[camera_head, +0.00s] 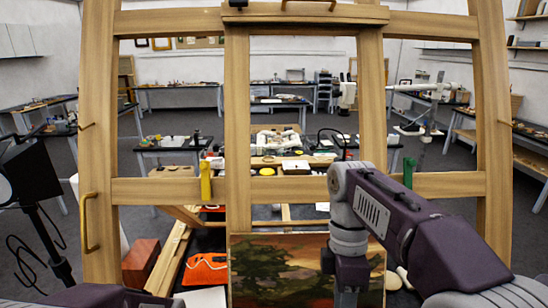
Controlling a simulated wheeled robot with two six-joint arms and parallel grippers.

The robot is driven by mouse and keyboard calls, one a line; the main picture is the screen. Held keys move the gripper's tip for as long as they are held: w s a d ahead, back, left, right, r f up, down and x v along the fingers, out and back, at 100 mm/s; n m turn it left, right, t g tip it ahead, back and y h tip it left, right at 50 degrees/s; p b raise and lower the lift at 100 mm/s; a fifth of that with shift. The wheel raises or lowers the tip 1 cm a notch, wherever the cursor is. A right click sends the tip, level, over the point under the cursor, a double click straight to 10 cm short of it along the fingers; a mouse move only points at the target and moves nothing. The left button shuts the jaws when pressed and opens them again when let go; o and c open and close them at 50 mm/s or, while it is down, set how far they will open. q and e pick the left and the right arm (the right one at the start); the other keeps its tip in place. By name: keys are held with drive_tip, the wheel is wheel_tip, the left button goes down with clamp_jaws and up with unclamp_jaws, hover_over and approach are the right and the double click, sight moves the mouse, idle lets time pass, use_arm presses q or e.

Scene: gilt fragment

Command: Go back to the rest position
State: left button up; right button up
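My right arm (440,240) comes in from the lower right. It reaches toward the middle and bends down in front of the right part of a painting (290,272). Its lower end runs out of the bottom of the picture, and I see no gripper fingers. Only a small part of my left arm (105,296) shows along the bottom left edge. Its gripper is out of the picture.
A large wooden easel frame (238,140) stands close in front, with a yellow clamp (206,180) and a green clamp (408,172) on its crossbar. A black lamp (30,180) stands at the left. A red-brown box (141,264) and an orange object (205,269) lie low behind.

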drive_tip(key=s+d+f+m+t+b, duration=0.1)
drive_tip(key=d+f+m+t+b, duration=0.1)
drive_tip(key=f+m, duration=0.6)
drive_tip(key=s+d+f+m+t+b, duration=0.1)
drive_tip(key=f+m, duration=0.8)
drive_tip(key=f, duration=0.9)
drive_tip(key=shift+d+t+b, duration=0.8)
drive_tip(key=shift+d+b, duration=0.2)
drive_tip(key=shift+d, duration=0.05)
